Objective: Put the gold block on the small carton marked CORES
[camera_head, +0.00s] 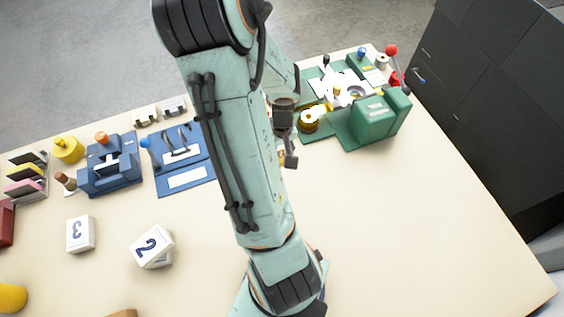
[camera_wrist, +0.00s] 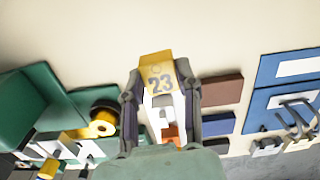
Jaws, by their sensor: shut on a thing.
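In the wrist view, my gripper (camera_wrist: 162,76) is shut on the gold block (camera_wrist: 156,73), which has dark digits "23" on its face. The block sits between the two dark fingers. A white and orange shape shows below it between the fingers; I cannot tell whether it is part of the block. In the head view my arm hides most of the gripper and the block. No carton with a readable CORES mark shows in either view.
A green machine (camera_head: 373,118) with a gold reel (camera_head: 308,120) stands at the back right. Blue fixtures (camera_head: 184,160) stand at the back left. White blocks marked 3 (camera_head: 80,233) and 2 (camera_head: 152,246) are at the left. The table's right side is clear.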

